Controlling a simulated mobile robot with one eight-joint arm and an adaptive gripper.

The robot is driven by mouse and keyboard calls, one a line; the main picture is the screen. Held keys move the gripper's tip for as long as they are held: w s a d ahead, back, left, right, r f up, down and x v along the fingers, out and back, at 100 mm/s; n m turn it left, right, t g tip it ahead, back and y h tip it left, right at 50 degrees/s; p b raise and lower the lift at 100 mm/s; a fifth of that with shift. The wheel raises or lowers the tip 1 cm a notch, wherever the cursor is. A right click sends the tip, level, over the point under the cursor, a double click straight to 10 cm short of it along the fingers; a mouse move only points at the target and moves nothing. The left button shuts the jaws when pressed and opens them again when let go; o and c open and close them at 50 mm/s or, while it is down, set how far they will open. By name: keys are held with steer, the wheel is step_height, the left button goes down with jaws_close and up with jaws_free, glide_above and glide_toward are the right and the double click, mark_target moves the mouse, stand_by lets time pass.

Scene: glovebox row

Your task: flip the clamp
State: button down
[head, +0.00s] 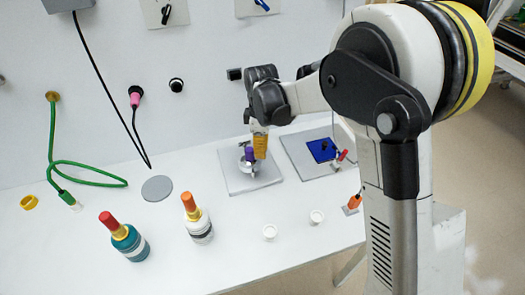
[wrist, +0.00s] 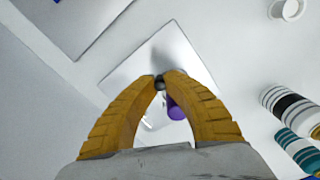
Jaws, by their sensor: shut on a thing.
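A clamp with a purple handle (head: 249,154) stands on a grey plate (head: 240,185) in the middle of the bench. The purple part (wrist: 175,108) also shows in the wrist view, just beyond the right finger. My gripper (head: 260,148) is over this plate, its yellow fingers pointing down. In the wrist view my gripper (wrist: 161,79) has its fingertips closed around a small dark rounded piece (wrist: 159,86), beside the purple part. The fingers hide much of the clamp, so its lever angle is unclear.
Right of it, another grey plate (head: 300,148) bears a blue square (head: 321,150) and a red-handled fixture (head: 342,155). A green hose (head: 90,183) lies left.

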stand_by(0.3)
steer(key=c, duration=1.4)
jaws_free()
steer(key=shift+r, duration=0.1)
step_height(320, 180, up, 12)
steer(key=shift+f, duration=0.1)
